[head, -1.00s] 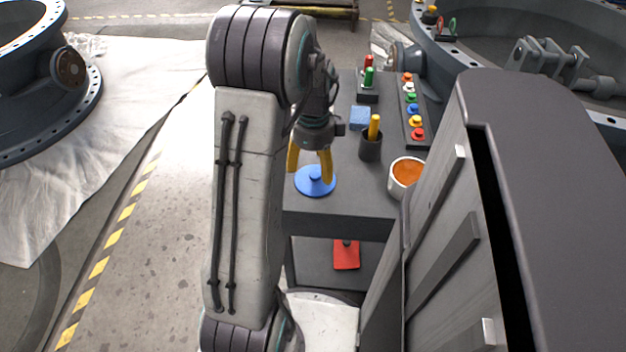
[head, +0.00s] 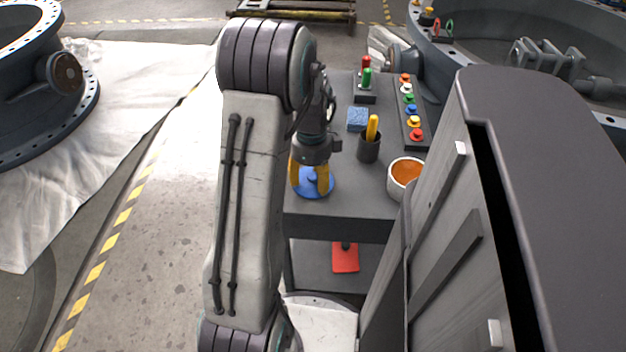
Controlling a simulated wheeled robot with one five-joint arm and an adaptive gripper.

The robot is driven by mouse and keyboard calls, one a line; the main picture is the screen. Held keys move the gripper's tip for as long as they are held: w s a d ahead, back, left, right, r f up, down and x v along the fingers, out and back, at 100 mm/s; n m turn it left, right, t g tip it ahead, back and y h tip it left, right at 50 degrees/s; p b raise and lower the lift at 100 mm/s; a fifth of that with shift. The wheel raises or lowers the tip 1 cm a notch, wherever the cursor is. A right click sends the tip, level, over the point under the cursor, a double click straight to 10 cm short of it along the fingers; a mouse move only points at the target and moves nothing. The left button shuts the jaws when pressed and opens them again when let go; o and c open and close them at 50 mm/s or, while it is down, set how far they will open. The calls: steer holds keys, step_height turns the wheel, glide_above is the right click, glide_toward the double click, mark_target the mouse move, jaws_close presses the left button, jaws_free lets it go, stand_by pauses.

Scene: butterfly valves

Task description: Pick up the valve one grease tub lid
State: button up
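A round blue lid (head: 313,189) with a small knob in its middle lies flat on the grey cart top (head: 345,207), near its front left. My gripper (head: 310,190) points down over the lid, its yellow fingers apart on either side of the knob. Its fingertips are low, close to the lid; I cannot tell whether they touch it. An open white tub of orange grease (head: 404,172) stands at the cart's right edge.
A dark cup with a yellow handle (head: 369,146), a blue sponge (head: 357,119), red and green pegs (head: 366,80) and a rack of coloured knobs (head: 411,110) stand behind. A red item (head: 345,258) lies on the lower shelf.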

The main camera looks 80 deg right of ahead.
steer(key=c, duration=0.9)
steer(key=shift+r, duration=0.1)
